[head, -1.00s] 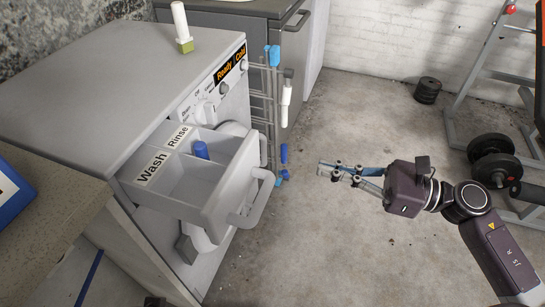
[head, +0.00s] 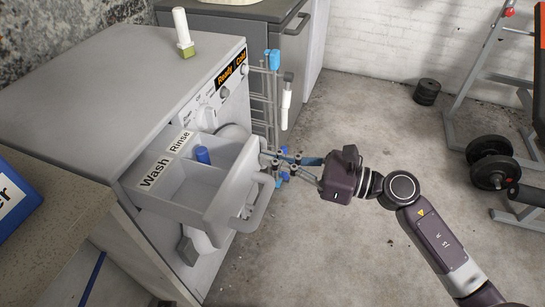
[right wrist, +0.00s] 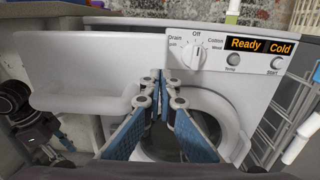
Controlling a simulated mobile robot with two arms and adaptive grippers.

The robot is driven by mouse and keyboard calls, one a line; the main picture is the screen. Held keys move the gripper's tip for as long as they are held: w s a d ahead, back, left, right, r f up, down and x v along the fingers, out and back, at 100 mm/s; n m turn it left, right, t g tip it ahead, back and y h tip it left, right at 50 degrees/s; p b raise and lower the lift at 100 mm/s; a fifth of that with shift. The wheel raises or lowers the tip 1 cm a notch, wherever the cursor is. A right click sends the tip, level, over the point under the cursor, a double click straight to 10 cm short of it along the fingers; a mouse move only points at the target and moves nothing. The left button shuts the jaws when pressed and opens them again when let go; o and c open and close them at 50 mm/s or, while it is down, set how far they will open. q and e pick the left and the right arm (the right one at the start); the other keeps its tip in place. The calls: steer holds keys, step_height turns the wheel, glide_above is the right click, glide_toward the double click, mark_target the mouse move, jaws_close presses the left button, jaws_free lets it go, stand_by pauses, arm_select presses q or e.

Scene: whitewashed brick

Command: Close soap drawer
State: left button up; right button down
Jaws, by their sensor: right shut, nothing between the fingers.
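The soap drawer (head: 222,190) is pulled out of the front of the white washing machine (head: 120,80). It has compartments labelled Wash and Rinse, a blue piece (head: 203,155) inside, and a curved handle (head: 262,205) on its front. My right gripper (head: 272,160) is shut and empty. In the head view its tips are just right of the drawer's front. In the right wrist view the gripper (right wrist: 160,82) points at the machine's front, with the drawer (right wrist: 85,75) to its left. I see no contact with the drawer. My left gripper is not in the head view.
A drying rack (head: 266,95) with blue clips stands beyond the drawer, close to the gripper. A white bottle with a green base (head: 182,32) stands on the machine. Dumbbells (head: 492,162) lie at the right. The floor between is clear.

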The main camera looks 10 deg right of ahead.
mark_target(210, 143)
steer(key=p+x, duration=0.1)
steer(key=x, duration=1.4)
steer(key=shift+p, duration=0.4)
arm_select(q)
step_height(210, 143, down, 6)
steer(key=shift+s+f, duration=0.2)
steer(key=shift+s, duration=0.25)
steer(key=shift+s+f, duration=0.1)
arm_select(e)
steer(key=shift+d+f, duration=0.1)
